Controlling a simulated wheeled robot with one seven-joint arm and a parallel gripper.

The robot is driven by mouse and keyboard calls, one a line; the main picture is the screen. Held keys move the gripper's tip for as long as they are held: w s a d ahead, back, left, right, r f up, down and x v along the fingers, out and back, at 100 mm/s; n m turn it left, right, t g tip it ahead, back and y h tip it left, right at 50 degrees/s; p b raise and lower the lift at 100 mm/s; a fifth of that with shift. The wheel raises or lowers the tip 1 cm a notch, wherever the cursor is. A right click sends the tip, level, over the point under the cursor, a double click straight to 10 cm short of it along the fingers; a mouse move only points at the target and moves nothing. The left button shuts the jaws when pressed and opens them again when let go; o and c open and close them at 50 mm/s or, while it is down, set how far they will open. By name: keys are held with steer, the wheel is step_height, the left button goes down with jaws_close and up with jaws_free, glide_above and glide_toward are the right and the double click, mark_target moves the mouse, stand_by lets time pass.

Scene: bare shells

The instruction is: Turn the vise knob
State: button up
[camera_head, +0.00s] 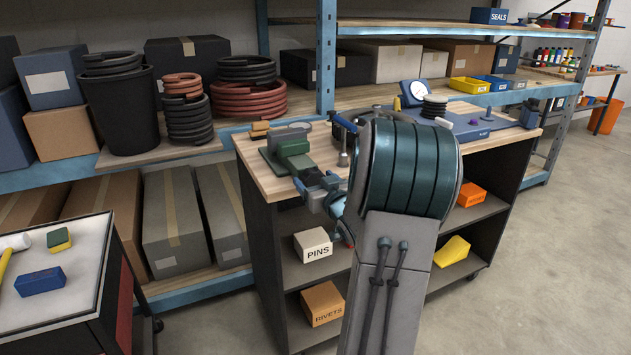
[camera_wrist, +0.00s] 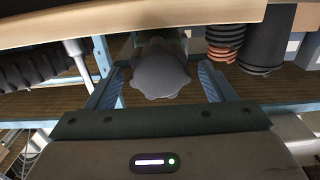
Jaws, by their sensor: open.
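The grey, lobed vise knob (camera_wrist: 160,72) shows in the middle of the wrist view. My gripper (camera_wrist: 161,78) is open, with one blue finger on each side of the knob and a visible gap at both sides. In the head view, the green and grey vise (camera_head: 294,158) stands at the left front corner of the workbench top (camera_head: 262,172). My arm fills the space to the right of the vise. My gripper sits at the vise's front end, and I cannot make out the knob clearly there.
The bench edge (camera_wrist: 120,28) runs across the top of the wrist view, close to the fingers. A round gauge (camera_head: 415,91) stands at the back of the bench. Shelves below hold a PINS box (camera_head: 313,245) and a RIVETS box (camera_head: 322,303). Open floor lies to the right.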

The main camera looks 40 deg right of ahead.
steer(key=c, duration=1)
steer(key=shift+m, duration=0.3)
steer(key=m+p, duration=0.2)
steer(key=m, duration=0.1)
steer(key=shift+d+m, duration=0.1)
steer(key=shift+m, duration=0.3)
steer(key=m+p, duration=0.3)
steer(key=m, duration=0.2)
steer(key=shift+d, duration=0.1)
steer(key=m+p, duration=0.3)
steer(key=m, duration=0.2)
steer(key=shift+f+m, duration=0.1)
steer(key=shift+m, duration=0.3)
steer(key=shift+f+m+p, duration=0.2)
steer(key=shift+m+p, duration=1.05)
steer(key=shift+m, duration=0.95)
